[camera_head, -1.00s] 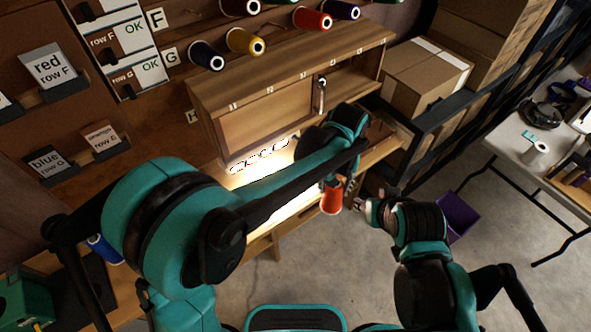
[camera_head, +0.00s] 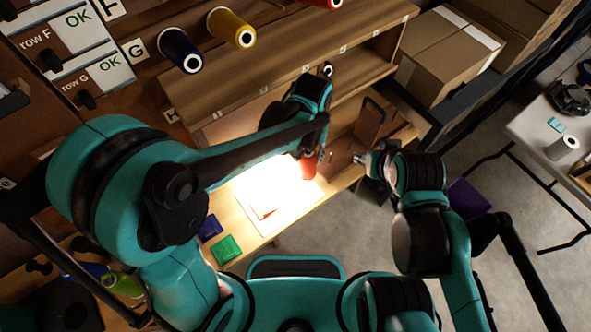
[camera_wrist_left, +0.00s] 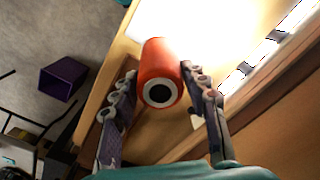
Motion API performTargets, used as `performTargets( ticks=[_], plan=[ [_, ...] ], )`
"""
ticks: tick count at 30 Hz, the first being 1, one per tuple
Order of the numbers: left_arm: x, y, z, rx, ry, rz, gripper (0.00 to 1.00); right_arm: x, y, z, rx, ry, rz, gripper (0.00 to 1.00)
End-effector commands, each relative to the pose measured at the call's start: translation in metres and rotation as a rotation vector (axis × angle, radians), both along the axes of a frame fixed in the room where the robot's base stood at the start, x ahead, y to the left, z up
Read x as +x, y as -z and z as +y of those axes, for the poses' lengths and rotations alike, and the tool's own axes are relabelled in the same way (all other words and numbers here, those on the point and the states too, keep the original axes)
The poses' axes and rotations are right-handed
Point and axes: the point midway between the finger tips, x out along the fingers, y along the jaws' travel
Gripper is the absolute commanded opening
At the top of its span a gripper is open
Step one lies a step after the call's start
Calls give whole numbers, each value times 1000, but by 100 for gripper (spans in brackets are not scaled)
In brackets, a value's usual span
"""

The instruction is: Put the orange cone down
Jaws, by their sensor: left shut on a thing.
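The orange cone (camera_head: 308,168) is in my left gripper (camera_head: 318,156), over the front part of the lit wooden bench top (camera_head: 327,186). In the left wrist view, the cone (camera_wrist_left: 155,58) sits between the two fingers of my left gripper (camera_wrist_left: 160,88), its dark-centred end facing the camera. Whether the cone touches the bench top cannot be told. My right gripper (camera_head: 360,158) is to the right of the cone and apart from it; its jaws are too small to read.
A bright glare covers the bench middle. A blue packet (camera_head: 210,227) and a green packet (camera_head: 228,248) lie at its front left. A wooden cabinet (camera_head: 300,80) stands behind. A purple bin (camera_head: 467,197) is on the floor at right; it shows in the wrist view (camera_wrist_left: 63,78).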

Motion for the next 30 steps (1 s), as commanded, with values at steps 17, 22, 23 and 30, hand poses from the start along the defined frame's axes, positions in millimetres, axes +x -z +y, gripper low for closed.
performTargets(
  ticks=[17, 22, 23, 30],
  plan=[
    [-14, 59, 34, 0, 1, 0, 19, 0, 28, 0, 0, 0, 0, 40],
    [-14, 62, 33, 0, 1, 0, 15, 0, 27, 0, 0, 0, 0, 40],
    [-14, 62, 33, 0, 1, 0, 15, 0, 27, 0, 0, 0, 0, 40],
    [-14, 62, 33, 0, 1, 0, 66, 0, 27, 0, 0, 0, 0, 40]
  ],
)
